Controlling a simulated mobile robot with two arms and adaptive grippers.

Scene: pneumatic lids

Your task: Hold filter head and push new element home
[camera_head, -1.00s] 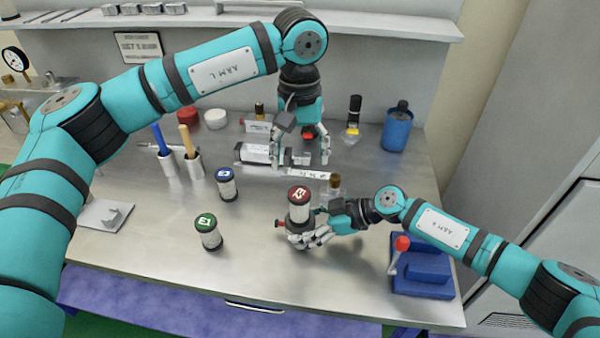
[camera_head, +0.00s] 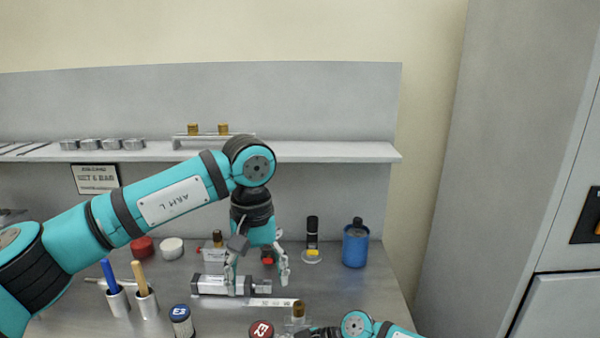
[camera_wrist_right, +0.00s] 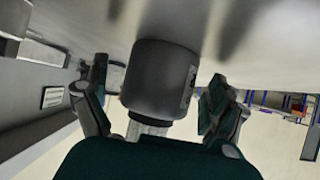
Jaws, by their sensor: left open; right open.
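My left gripper (camera_head: 257,279) is open and points down at the workbench, its fingers spread near the right end of a grey cylinder unit (camera_head: 208,284) lying on its side. I cannot tell if they touch it. I cannot tell which part is the filter head. A red-capped element (camera_head: 261,329) shows only its top at the bottom edge of the head view. My right gripper is barely in that view. In the right wrist view my right gripper (camera_wrist_right: 158,103) is open, its fingers on either side of a grey cylindrical body (camera_wrist_right: 160,75), with gaps visible.
A blue-capped element (camera_head: 181,318) stands left of the red-capped one. Two cups with handled tools (camera_head: 147,304) are further left. A blue canister (camera_head: 356,246) and a black-topped bottle (camera_head: 312,238) stand at the back right. A shelf (camera_head: 330,152) runs above the bench.

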